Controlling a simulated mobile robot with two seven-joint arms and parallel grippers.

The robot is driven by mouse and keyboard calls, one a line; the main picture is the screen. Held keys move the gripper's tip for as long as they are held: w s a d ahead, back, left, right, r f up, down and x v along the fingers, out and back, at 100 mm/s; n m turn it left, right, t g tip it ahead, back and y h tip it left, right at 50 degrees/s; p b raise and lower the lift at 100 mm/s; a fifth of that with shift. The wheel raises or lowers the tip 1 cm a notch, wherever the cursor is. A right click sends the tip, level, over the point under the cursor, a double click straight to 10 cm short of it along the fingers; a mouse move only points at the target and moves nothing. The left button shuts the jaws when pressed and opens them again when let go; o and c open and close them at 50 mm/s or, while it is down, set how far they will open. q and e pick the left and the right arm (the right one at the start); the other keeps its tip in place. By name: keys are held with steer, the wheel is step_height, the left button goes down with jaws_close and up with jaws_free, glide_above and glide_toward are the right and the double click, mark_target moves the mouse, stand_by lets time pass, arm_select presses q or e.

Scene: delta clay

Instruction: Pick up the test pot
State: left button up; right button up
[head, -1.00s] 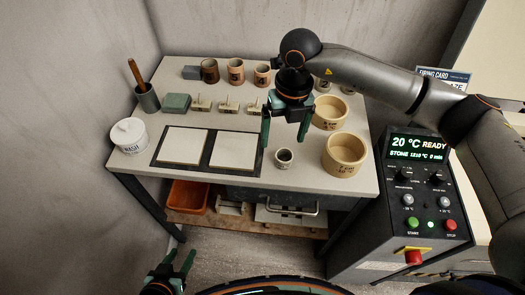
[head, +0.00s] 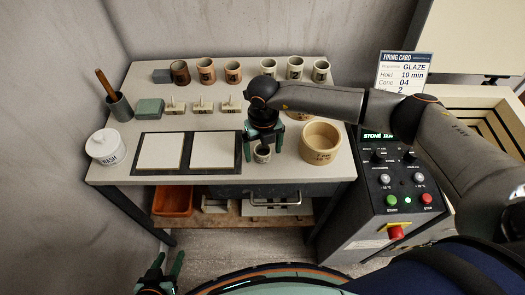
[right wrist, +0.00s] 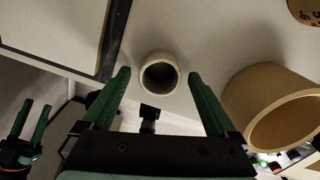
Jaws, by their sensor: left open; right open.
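The small test pot (head: 262,154) stands upright near the front of the worktable, right of the two white tiles. Its round open mouth shows in the right wrist view (right wrist: 159,76). My right gripper (head: 264,148) is open, pointing down at the pot. In the right wrist view its fingers (right wrist: 158,82) are apart on either side of the pot, with gaps; I see no contact. My left gripper (head: 168,257) is open and empty, low in front of the table.
A wide tan ring-shaped vessel (head: 321,143) stands right of the pot; another behind it is mostly hidden by my right arm. Tiles on dark mats (head: 187,165) lie left. Cups (head: 206,70) line the back. A control panel (head: 392,170) and firing card (head: 403,72) are right.

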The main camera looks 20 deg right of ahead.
steer(key=shift+f, duration=0.35)
steer(key=shift+c, duration=0.3)
steer(key=c, duration=1.4)
